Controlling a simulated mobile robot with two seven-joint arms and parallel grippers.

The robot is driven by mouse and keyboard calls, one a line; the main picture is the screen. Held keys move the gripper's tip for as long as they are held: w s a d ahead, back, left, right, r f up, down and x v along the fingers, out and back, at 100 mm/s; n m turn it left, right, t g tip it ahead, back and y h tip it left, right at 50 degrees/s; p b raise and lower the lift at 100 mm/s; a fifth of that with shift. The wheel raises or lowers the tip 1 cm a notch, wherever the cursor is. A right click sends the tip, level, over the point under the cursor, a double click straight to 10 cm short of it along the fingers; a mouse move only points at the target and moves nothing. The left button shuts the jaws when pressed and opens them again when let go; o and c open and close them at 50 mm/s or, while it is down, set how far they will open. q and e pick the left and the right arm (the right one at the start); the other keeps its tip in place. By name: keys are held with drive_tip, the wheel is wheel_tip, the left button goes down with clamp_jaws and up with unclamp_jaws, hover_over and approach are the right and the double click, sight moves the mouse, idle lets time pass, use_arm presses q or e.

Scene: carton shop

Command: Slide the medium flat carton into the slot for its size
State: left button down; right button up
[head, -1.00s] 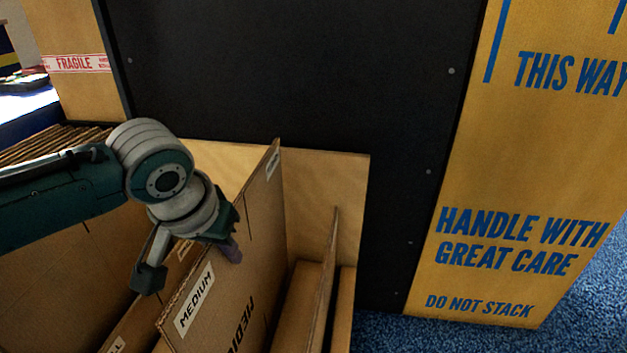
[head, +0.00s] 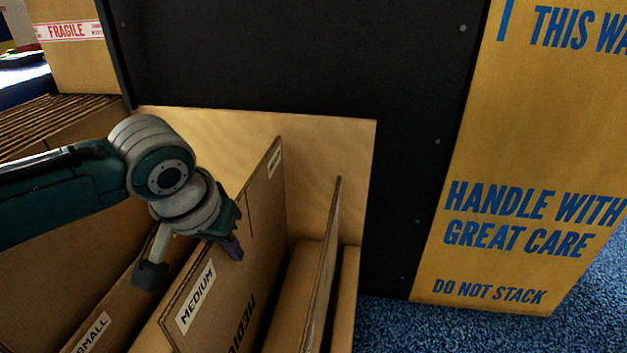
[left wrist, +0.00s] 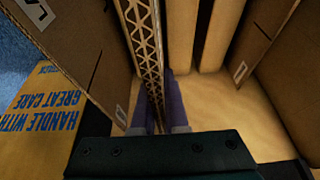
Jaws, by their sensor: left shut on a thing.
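The medium flat carton (head: 245,240) is a tall brown corrugated panel with a white MEDIUM label near its front edge and black print below. It stands upright on edge, running away from me toward the wooden back board. My left gripper (head: 231,246) is shut on its top edge. One purple fingertip shows on the right face, and the other is hidden behind the carton. In the left wrist view the fluted edge of the carton (left wrist: 148,45) runs between the two fingers (left wrist: 158,112). The carton's lower edge and the slot beneath are hidden. My right gripper is not visible.
A SMALL label (head: 92,333) marks a panel at left. A thin upright divider (head: 322,265) stands right of the carton, with a gap between. The wooden back board (head: 330,150) and a dark panel (head: 280,55) close the far side. A large printed box (head: 520,190) stands right.

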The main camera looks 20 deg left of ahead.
sight(221, 285)
use_arm(q)
drive_tip(key=shift+f+b, duration=4.15)
drive_tip(key=shift+f, duration=2.25)
drive_tip(key=c, duration=0.9)
unclamp_jaws()
drive_tip(key=shift+o, duration=0.2)
drive_tip(key=p+v, duration=0.7)
drive_tip(key=v, duration=0.1)
drive_tip(key=shift+r, duration=0.4)
drive_tip(key=shift+s+r+p, duration=0.35)
drive_tip(key=shift+r+p, duration=0.2)
drive_tip(key=shift+p, duration=0.1)
drive_tip(key=s+d+r+m+p, duration=0.2)
drive_tip(key=s+r+p, duration=0.4)
drive_tip(key=r+p, duration=1.05)
drive_tip(key=s+d+r+m+h+p, duration=0.1)
drive_tip(key=s+d+r+p, duration=0.35)
drive_tip(key=r+p, duration=1.15)
drive_tip(key=s+d+r+m+p, duration=0.15)
drive_tip(key=s+r+p, duration=0.75)
drive_tip(key=r, duration=1.2)
wheel_tip(221, 285, up, 34)
drive_tip(key=w+p, duration=0.2)
drive_tip(key=p, duration=3.4)
drive_tip(key=shift+w+a+g+p, duration=0.2)
drive_tip(key=shift+w+g+p, duration=0.05)
drive_tip(key=shift+g+p, duration=0.15)
